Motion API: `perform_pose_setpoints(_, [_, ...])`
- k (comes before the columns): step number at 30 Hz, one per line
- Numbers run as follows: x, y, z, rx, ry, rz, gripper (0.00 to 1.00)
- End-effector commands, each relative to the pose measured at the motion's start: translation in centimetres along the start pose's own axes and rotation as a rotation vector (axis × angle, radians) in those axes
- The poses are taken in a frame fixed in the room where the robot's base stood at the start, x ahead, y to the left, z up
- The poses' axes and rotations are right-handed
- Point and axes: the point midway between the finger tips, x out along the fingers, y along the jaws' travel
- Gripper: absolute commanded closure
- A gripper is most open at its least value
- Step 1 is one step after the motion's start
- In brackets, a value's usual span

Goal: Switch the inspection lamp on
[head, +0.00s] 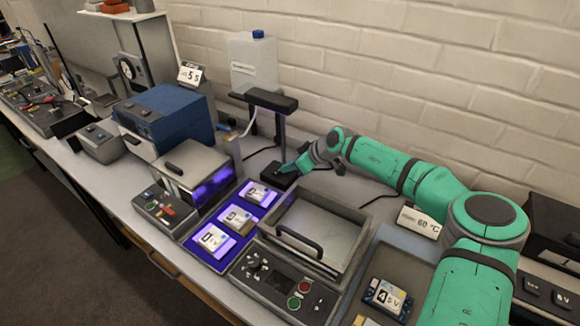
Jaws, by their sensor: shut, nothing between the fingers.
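The inspection lamp (271,100) has a dark flat head on an upright post, in front of the white wall. A small black box (271,178) sits at the foot of the post. My gripper (284,169) is shut and empty, its tip at the top of this box. I cannot tell whether it touches, and any switch there is hidden or too small to see. A bright violet glow lies on the blue mat (188,241) and on the side of the grey box beside it. Several white labelled items (236,218) lie on the mat.
A grey tray machine with a handle (300,246) and a control panel stands in front of my gripper. A blue-topped box (168,115) stands left of the lamp, a white jug (252,65) behind it. A 60 °C sign (418,222) stands under my arm.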

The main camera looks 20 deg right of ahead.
Motion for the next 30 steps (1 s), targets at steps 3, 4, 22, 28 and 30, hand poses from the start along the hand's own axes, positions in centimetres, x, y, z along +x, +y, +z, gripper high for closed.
perform_pose_setpoints(3, [0.5,-1.0,-0.8,-0.005,0.009,-0.013,1.0])
perform_pose_setpoints(4, [0.5,-1.1,-0.8,-0.006,0.009,-0.014,1.0])
perform_pose_setpoints(22, [0.3,-2.4,-0.7,-0.002,0.008,-0.015,1.0])
perform_pose_setpoints(28, [-0.2,-2.4,-1.2,-0.003,0.007,-0.015,1.0])
perform_pose_setpoints(30, [-0.9,-2.3,-1.9,-0.006,0.008,-0.013,1.0])
